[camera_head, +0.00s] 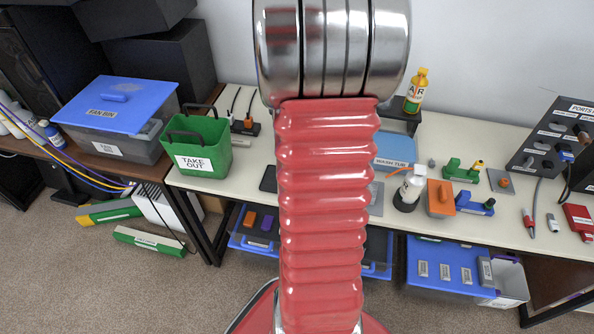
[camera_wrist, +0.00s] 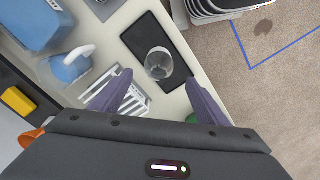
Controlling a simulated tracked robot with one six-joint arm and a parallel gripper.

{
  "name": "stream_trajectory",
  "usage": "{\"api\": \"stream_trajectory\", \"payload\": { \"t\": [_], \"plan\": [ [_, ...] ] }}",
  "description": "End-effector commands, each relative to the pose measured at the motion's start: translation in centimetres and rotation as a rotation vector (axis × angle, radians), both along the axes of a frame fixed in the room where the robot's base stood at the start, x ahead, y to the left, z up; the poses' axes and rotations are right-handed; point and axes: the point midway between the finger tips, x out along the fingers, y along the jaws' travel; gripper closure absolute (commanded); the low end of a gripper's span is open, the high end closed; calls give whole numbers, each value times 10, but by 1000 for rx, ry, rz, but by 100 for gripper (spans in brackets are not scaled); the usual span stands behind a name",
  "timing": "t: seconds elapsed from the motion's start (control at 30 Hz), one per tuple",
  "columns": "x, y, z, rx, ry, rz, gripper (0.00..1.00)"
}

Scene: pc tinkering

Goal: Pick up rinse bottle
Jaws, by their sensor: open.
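A white bottle (camera_head: 410,188) with a dark lower part stands on the bench right of my red arm in the head view. Its label is too small to read, so I cannot tell if it is the rinse bottle. In the wrist view a blue object with a curved white top (camera_wrist: 72,66), perhaps a bottle, lies left of my gripper. My gripper (camera_wrist: 158,78) is open, with its purple fingers apart and nothing held. A clear round cup or vessel (camera_wrist: 158,63) shows between the fingertips, over a black flat pad (camera_wrist: 145,45). My arm hides the gripper in the head view.
A blue wash tub (camera_head: 394,148) sits behind the white bottle. An orange block (camera_head: 439,198) and a green tool (camera_head: 461,171) stand right of it. A green take-out basket (camera_head: 198,147) is at left. A yellow bottle (camera_head: 416,91) stands at the back.

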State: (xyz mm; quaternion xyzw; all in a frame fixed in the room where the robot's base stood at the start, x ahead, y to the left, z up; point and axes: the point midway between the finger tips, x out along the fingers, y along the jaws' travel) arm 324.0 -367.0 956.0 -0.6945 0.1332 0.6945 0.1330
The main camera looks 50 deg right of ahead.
Motion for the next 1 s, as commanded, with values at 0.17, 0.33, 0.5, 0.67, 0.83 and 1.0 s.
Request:
{"api": "stream_trajectory", "payload": {
  "t": [0.17, 0.33, 0.5, 0.67, 0.83, 1.0],
  "plan": [
    [-1, 0, -28, 3, 2, 0, 31],
    [-1, 0, -41, 0, 1, 0, 31],
    [-1, 0, -42, 0, 0, 0, 31],
    [-1, 0, -42, 0, 0, -1, 31],
    [-2, 0, -54, 2, 2, -1, 31],
    [-4, -1, -78, 3, 3, 0, 31]
  ]
}}
